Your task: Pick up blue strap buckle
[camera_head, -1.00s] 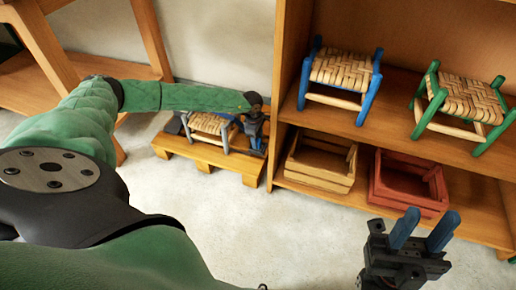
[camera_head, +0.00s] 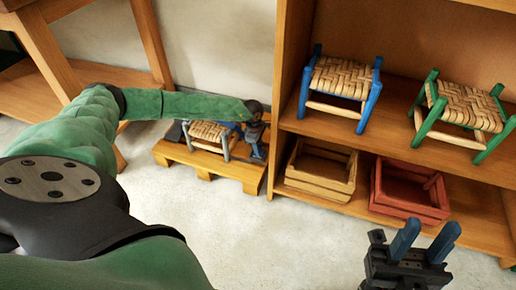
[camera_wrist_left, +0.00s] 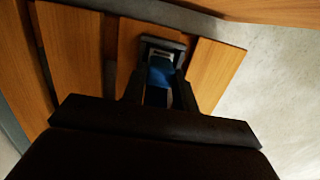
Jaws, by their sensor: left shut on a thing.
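My left gripper (camera_head: 256,148) is at the right end of the low wooden pallet (camera_head: 217,166), beside a small woven stool (camera_head: 212,131) standing on it. In the left wrist view its fingers (camera_wrist_left: 160,94) are shut on the blue strap buckle (camera_wrist_left: 160,72), which shows a blue part and a metal-looking part between the dark fingertips. In the head view the buckle is mostly hidden by the gripper and arm. My right gripper (camera_head: 424,240) is at the lower right, empty, with its two blue fingers apart.
A wooden shelf (camera_head: 272,150) stands just right of the pallet. It holds a blue stool (camera_head: 341,82), a green stool (camera_head: 465,107), a tan crate (camera_head: 318,183) and a red crate (camera_head: 410,205). A wooden table leg (camera_head: 152,40) is at the left. The floor in front is clear.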

